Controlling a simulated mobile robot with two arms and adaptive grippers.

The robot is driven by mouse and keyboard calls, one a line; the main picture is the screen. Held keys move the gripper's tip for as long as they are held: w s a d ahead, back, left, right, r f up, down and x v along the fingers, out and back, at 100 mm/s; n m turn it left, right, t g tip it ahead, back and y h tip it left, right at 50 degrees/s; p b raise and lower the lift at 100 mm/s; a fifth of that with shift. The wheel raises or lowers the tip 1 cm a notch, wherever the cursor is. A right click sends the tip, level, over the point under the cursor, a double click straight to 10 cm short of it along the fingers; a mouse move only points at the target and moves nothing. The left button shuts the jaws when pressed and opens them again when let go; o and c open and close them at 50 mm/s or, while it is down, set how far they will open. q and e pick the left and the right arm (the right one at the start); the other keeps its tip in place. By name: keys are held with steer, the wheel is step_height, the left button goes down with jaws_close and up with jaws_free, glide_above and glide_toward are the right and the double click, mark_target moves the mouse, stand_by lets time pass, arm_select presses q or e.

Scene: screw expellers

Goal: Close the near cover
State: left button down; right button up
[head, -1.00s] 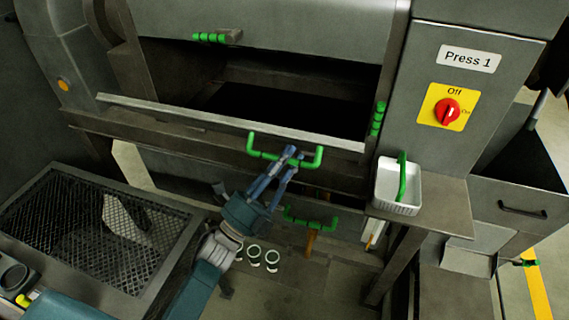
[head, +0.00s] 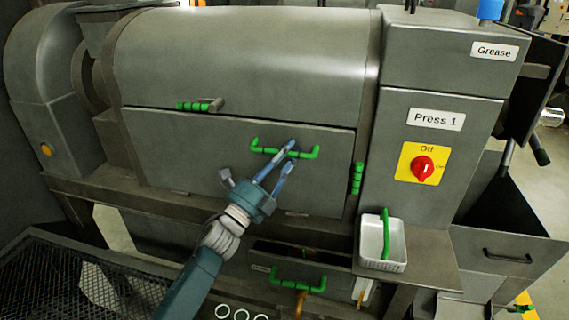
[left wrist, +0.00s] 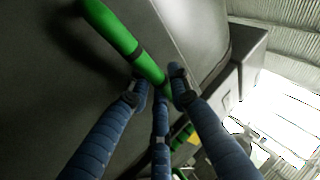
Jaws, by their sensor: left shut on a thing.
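The near cover (head: 220,150) is a grey flat panel on the front of the press. It stands nearly upright and fills the opening under the rounded upper housing. A green bar handle (head: 268,151) is fixed to its upper part. My left gripper (head: 290,150) is shut on this handle, toward its right half. In the left wrist view, the blue fingers (left wrist: 158,92) close around the green handle (left wrist: 122,38). Whether the cover's top edge is fully flush cannot be told. My right gripper is not in view.
A green latch (head: 193,106) sits at the top left of the cover and another (head: 357,178) at its right side. A white basket (head: 383,242) stands on the ledge at right. The red switch (head: 422,168) points to Off. A drawer with a green handle (head: 298,281) is below.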

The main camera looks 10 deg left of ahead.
arm_select(q)
steer(key=shift+w+r, duration=0.2)
steer(key=shift+w, duration=0.25)
steer(key=c, duration=1.6)
jaws_free()
steer(key=shift+f, duration=0.1)
steer(key=shift+c, duration=0.2)
steer(key=shift+o, duration=0.3)
steer(key=shift+s+f, duration=0.1)
steer(key=v, duration=1.2)
